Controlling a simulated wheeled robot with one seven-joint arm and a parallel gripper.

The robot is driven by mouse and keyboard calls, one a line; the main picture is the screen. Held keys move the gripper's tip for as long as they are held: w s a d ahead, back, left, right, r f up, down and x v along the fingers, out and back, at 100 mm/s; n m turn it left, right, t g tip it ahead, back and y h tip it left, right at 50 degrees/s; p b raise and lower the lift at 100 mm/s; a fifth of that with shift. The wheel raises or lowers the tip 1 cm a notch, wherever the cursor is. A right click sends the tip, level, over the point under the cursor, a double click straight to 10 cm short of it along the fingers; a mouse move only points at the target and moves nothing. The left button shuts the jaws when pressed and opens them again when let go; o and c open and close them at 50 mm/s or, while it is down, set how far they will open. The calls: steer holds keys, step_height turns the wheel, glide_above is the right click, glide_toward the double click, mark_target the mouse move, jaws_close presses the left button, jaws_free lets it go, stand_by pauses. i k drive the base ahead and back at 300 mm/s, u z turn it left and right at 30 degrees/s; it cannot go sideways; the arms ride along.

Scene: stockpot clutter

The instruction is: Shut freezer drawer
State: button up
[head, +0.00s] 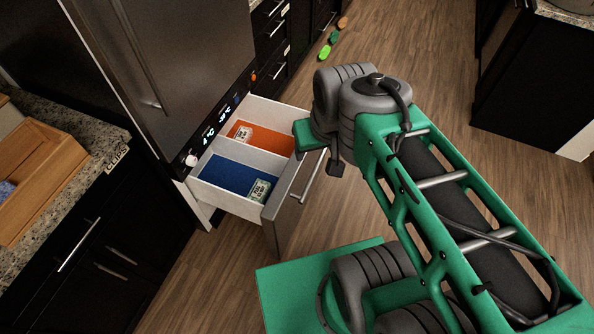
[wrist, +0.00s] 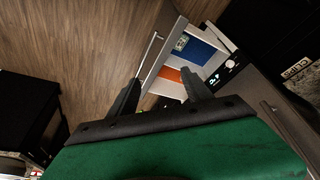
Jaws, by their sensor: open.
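The freezer drawer (head: 231,203) is pulled out from the bottom of the dark steel fridge (head: 185,65). It has white walls, a blue-floored compartment and an orange-floored one, each with a small labelled packet in it. Its steel front (head: 283,212) carries a bar handle (head: 310,177). In the wrist view the drawer's handle (wrist: 150,54) and its compartments lie beyond my fingers. My gripper (wrist: 160,92) is open with nothing between its fingers. In the head view it is near the drawer's far front corner, mostly hidden by my arm; contact cannot be told.
A counter (head: 95,150) with a wooden tray (head: 40,172) stands at the left. Black cabinets (head: 272,35) stand beyond the fridge. Small green and orange items (head: 325,51) lie on the floor near them. Another dark cabinet (head: 530,85) is at the right. Wood floor between is clear.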

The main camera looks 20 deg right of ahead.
mark_target(226, 172)
steer(key=u, duration=0.2)
steer(key=k, duration=0.35)
steer(key=u, duration=0.9)
steer(key=i, duration=0.9)
steer(key=z, duration=0.65)
